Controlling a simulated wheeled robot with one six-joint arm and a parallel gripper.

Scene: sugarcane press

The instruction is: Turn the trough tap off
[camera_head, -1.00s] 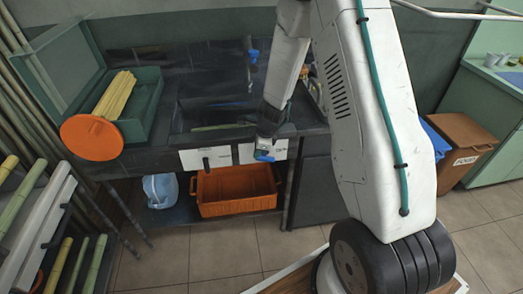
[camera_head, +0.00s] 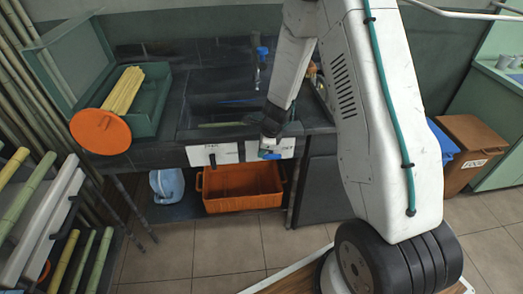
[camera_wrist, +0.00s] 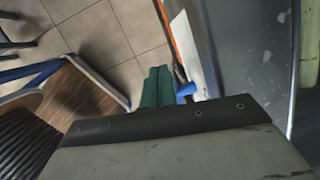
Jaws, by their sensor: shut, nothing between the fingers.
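The dark trough (camera_head: 215,112) is set in the black counter, with an upright black spout with a blue top (camera_head: 262,52) behind it. A blue handle (camera_head: 270,155) shows at a white panel (camera_head: 287,148) on the counter's front. I cannot tell from the panel's small print which tap it marks. My gripper (camera_head: 271,143) points down in front of this panel, just above the blue handle in the picture. In the wrist view its green fingers (camera_wrist: 156,86) are together and empty. The blue handle (camera_wrist: 186,92) lies close to their right; contact is unclear.
A second white panel with a black handle (camera_head: 212,158) is to the left. An orange crate (camera_head: 240,188) and a blue jug (camera_head: 167,185) stand on the shelf below. An orange disc (camera_head: 100,131) and green tray (camera_head: 150,110) occupy the counter's left.

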